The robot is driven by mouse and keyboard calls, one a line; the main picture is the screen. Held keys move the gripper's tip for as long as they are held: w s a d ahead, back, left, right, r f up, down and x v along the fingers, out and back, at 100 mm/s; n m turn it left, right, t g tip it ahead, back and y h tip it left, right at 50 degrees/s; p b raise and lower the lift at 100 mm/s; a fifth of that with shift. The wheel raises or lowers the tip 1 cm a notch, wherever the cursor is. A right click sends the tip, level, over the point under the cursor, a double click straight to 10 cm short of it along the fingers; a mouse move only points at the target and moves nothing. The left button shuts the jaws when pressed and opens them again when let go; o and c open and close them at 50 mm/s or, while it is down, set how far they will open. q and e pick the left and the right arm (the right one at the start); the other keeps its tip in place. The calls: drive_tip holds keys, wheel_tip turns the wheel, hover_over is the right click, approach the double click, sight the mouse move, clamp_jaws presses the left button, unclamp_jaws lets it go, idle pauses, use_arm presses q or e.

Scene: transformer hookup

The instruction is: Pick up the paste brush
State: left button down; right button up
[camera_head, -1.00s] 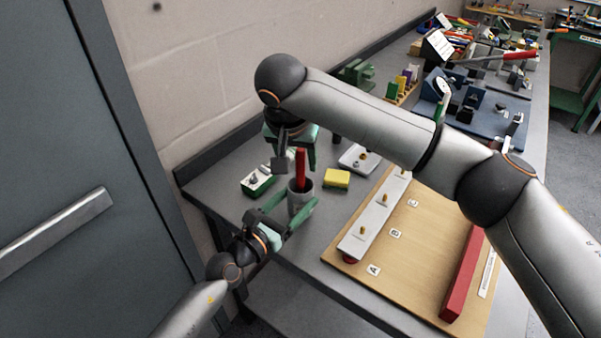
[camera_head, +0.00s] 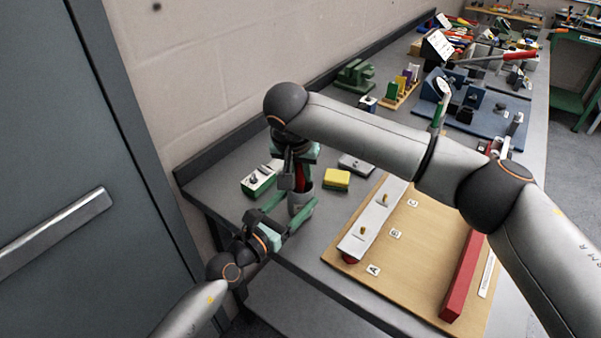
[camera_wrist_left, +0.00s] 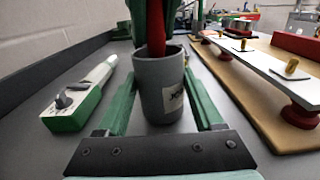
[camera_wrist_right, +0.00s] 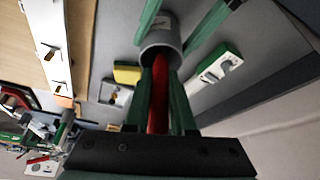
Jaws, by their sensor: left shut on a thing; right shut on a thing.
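The paste brush (camera_head: 301,176) stands upright in a grey cup (camera_head: 300,203), with its red handle up and its lower end hidden inside. My right gripper (camera_head: 298,168) points down above the cup, shut on the red handle. The right wrist view shows the handle (camera_wrist_right: 159,95) between the green fingers, running into the cup (camera_wrist_right: 165,32). My left gripper (camera_head: 284,216) is shut around the cup near the table's front edge. In the left wrist view its green fingers flank the labelled cup (camera_wrist_left: 160,88).
A wooden board (camera_head: 415,250) with a white bar and red bar lies further right. The wall is behind.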

clamp_jaws()
drive_tip(key=shift+r, duration=0.1)
wheel_tip(320, 180, up, 10)
drive_tip(key=shift+f, duration=0.1)
idle(0.5)
use_arm(q)
unclamp_jaws()
